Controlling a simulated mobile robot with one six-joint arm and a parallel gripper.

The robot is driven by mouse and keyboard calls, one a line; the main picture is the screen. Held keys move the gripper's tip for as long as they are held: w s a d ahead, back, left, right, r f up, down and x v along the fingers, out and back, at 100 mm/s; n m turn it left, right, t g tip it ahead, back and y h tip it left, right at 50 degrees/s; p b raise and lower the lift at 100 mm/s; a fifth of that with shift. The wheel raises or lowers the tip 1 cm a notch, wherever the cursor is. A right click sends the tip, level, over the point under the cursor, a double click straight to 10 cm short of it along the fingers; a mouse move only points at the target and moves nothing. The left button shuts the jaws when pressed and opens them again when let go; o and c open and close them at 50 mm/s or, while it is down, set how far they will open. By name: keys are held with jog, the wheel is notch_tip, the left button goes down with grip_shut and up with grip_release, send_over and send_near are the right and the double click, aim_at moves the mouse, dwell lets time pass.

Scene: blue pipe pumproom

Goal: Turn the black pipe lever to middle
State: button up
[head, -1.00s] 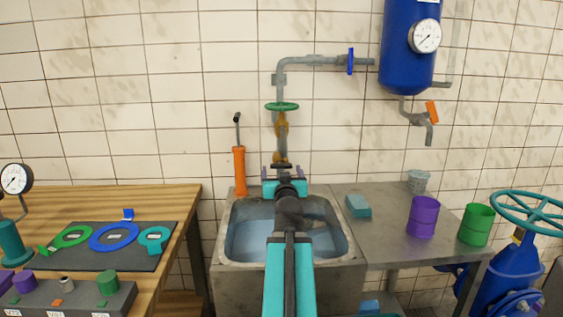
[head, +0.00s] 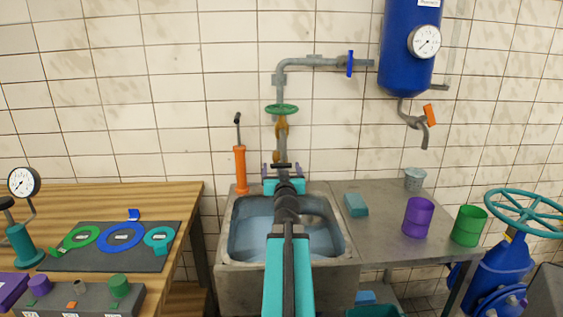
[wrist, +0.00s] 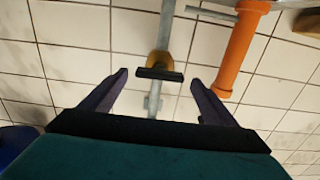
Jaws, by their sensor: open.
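The black pipe lever (wrist: 160,74) shows in the wrist view as a short black bar lying crosswise over the pipe, in front of a yellow-orange valve body (wrist: 158,62). In the head view the lever (head: 281,165) is a small dark bar low on the vertical pipe, just above my gripper. My gripper (wrist: 158,78) is open, its two dark purple fingers spread on either side of the lever with a gap at each end. In the head view my gripper (head: 282,171) is in front of the pipe. I cannot tell the exact depth between fingertips and lever.
An orange pump (head: 240,170) stands close beside the pipe. A green handwheel (head: 282,109) sits higher on the pipe. The sink (head: 232,240) is below my arm. A table (head: 60,200) is at left; purple (head: 417,218) and green (head: 468,226) cups stand on the right counter.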

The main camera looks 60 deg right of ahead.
aim_at(282, 166)
jog(key=shift+w+d, duration=0.3)
jog(key=shift+d, duration=0.25)
jog(key=shift+x, duration=0.95)
jog(key=c, duration=1.1)
jog(key=shift+o, duration=0.2)
